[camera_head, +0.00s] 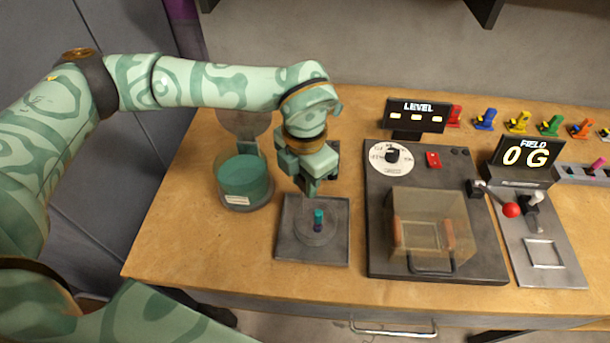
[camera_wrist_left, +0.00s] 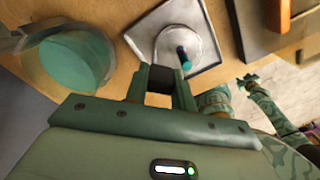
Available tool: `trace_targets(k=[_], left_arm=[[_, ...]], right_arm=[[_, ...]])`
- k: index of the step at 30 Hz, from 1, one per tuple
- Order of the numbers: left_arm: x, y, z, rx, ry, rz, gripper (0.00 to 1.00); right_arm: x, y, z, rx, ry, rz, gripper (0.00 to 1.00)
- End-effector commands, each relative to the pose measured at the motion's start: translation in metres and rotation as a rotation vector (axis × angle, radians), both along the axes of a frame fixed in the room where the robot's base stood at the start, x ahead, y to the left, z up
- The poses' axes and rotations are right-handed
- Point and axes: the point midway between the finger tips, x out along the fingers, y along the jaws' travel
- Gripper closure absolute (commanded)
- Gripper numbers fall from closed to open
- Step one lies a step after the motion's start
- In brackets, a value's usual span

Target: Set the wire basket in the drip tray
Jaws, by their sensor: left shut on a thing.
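My left gripper (camera_head: 311,190) is above the far part of a dark square plate (camera_head: 285,251). In the left wrist view my left gripper (camera_wrist_left: 159,68) is shut on a small dark piece (camera_wrist_left: 160,82), mostly hidden between its fingers. A round grey dish sits on the plate, and a short teal and purple peg (camera_head: 318,220) stands in it, just beyond the fingertips; the peg also shows in the left wrist view (camera_wrist_left: 183,59). I cannot make out for certain a wire basket or a drip tray.
A clear canister with teal contents (camera_head: 245,180) stands left of the plate. To its right is a dark console (camera_head: 377,235) with a clear box (camera_head: 425,228), then a metal panel with a red-knobbed lever (camera_head: 511,210). Small coloured clips line the back. Bare wood shows in front.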

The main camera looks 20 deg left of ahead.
Motion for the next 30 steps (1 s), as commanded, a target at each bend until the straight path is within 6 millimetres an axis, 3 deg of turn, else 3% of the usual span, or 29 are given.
trace_targets(k=[17,18,20,30], left_arm=[[0.0001,-0.0001,-0.0034,0.0,0.0,0.0,1.0],[0.0001,-0.0001,-0.0034,0.0,0.0,0.0,0.69],[0.0001,-0.0001,-0.0033,0.0,0.0,0.0,0.53],[0.0001,0.0,-0.0007,0.0,0.0,0.0,0.5]], right_arm=[[-0.0003,-0.0001,-0.0009,0.0,0.001,0.0,0.58],[-0.0002,-0.0002,-0.0008,0.0,0.001,0.0,0.58],[-0.0002,-0.0002,-0.0008,0.0,0.001,0.0,0.58],[-0.0001,-0.0001,-0.0001,0.0,0.0,0.0,0.58]])
